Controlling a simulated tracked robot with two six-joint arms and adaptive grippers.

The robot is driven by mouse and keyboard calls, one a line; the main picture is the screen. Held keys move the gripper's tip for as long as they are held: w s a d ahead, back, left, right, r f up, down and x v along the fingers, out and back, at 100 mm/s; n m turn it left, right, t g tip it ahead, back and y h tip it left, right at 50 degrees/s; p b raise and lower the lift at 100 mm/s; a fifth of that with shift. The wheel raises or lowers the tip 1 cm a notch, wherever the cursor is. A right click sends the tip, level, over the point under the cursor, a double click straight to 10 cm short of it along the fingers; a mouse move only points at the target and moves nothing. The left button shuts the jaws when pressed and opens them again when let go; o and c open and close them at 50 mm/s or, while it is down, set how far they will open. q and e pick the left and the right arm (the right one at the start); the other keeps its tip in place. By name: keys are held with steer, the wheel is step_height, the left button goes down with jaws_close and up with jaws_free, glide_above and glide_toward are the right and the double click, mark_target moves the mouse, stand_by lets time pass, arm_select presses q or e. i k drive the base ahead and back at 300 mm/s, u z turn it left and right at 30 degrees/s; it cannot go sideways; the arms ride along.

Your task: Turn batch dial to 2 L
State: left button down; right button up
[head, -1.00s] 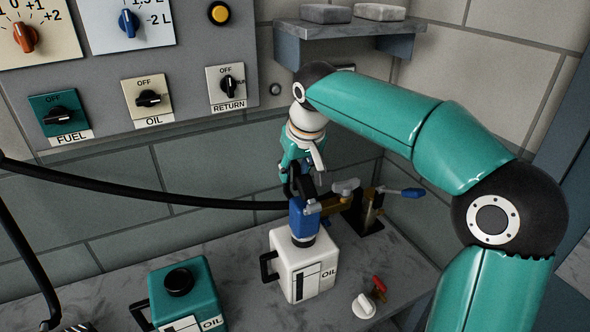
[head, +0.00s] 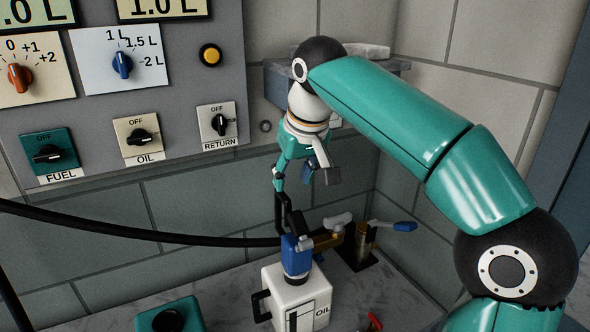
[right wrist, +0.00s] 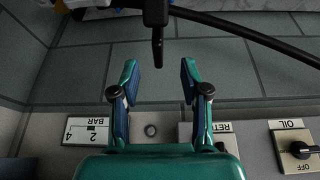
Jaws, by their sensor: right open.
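The batch dial (head: 122,64) is a blue knob on a white plate marked 1 L, 1.5 L and 2 L, at the upper left in the head view. Its knob stands roughly upright, away from the 2 L mark; the exact setting is hard to read. My right gripper (head: 294,182) is open and empty, well right of and below the dial, above the blue nozzle. Its two spread fingers also show in the right wrist view (right wrist: 158,78), with nothing between them. The batch dial is not in that view. My left gripper is out of view.
An orange dial (head: 19,77) is left of the batch dial, a yellow button (head: 210,55) right. FUEL (head: 47,154), OIL (head: 142,137) and RETURN (head: 218,123) dials sit below. The blue nozzle (head: 296,258) stands in the white oil can (head: 290,295). A black hose (head: 130,231) crosses the wall.

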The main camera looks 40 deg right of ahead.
mark_target(123, 64)
steer(key=k, duration=1)
